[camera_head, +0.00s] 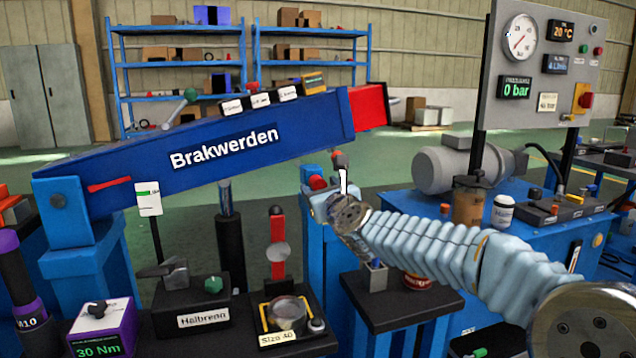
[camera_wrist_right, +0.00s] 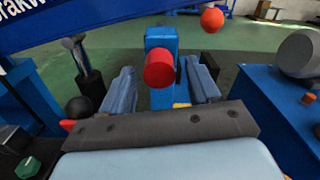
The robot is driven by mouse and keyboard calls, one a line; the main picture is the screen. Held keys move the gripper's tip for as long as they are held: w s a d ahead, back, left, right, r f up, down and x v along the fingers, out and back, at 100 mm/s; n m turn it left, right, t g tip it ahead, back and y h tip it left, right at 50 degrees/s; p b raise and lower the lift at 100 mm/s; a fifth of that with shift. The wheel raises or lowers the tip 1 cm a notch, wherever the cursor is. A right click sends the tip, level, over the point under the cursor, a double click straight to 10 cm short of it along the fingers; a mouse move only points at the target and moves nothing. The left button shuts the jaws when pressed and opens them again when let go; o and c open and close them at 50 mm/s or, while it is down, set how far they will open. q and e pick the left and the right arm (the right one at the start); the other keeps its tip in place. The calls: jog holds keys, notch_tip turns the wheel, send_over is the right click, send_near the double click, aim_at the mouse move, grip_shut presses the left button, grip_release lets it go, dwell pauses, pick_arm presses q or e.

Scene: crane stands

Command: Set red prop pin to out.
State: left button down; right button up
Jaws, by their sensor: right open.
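The red prop pin (camera_wrist_right: 158,68) shows in the right wrist view as a short red cylinder with its round end facing me, on a blue post (camera_wrist_right: 161,38). In the head view the red pin (camera_head: 316,183) shows small beside my right gripper (camera_head: 335,186), partly hidden by it. In the right wrist view my right gripper (camera_wrist_right: 160,74) is open, with one finger on each side of the pin. Gaps show between the fingers and the pin. The pin's far side is hidden. My left gripper is not in view.
The blue boom (camera_head: 225,145) marked Brakwerden slopes above. A red ball (camera_wrist_right: 212,19) is just right of the post. A blue bench with a grey motor (camera_head: 460,165) and gauge panel (camera_head: 545,60) stands right. Black control boxes (camera_head: 190,305) stand front left.

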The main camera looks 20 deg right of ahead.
jog(key=shift+w, duration=1.15)
grip_shut()
